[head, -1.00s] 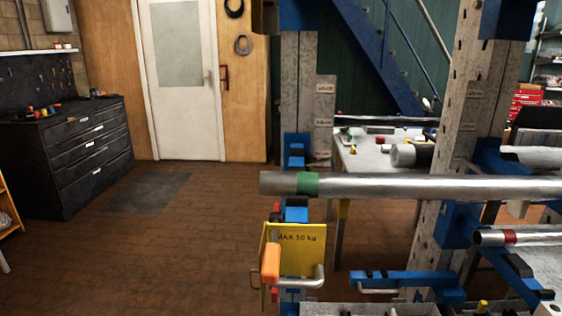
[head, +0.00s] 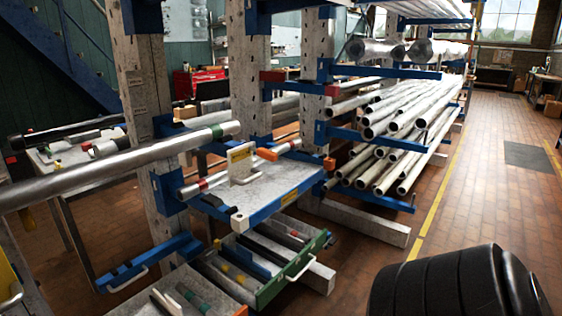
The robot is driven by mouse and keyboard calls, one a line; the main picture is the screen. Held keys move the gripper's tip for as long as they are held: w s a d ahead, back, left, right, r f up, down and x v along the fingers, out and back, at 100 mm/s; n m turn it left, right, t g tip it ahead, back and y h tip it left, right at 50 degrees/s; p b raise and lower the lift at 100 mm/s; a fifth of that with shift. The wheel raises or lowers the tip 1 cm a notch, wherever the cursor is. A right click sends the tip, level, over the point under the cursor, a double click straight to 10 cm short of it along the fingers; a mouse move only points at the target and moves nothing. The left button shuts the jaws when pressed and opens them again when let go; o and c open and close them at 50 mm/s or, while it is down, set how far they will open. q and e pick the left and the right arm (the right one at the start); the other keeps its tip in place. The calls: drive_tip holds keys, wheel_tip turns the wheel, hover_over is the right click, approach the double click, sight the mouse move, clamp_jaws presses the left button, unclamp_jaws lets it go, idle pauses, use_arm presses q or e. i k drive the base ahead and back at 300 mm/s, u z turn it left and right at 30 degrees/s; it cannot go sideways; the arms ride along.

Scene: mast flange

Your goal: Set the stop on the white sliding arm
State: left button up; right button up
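I cannot surely pick out the white sliding arm. A pull-out shelf (head: 268,190) with a pale top and blue edges sticks out of the rack in the middle of the head view. An upright whitish plate (head: 242,168) with a yellow label stands on it, and an orange grip (head: 267,154) shows beside the plate. I cannot tell whether this plate is the stop. Neither of my grippers is in view.
A long grey pipe with a green band (head: 120,168) crosses the left side. A green-edged drawer (head: 292,268) sits below the shelf. Pipes (head: 400,118) fill the rack behind. A large black rounded shape (head: 450,285) blocks the lower right. Brick floor (head: 480,200) lies clear on the right.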

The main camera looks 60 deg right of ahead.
sight(269, 156)
drive_tip(key=z, duration=2.2)
drive_tip(key=i, duration=0.2)
drive_tip(key=u, duration=0.5)
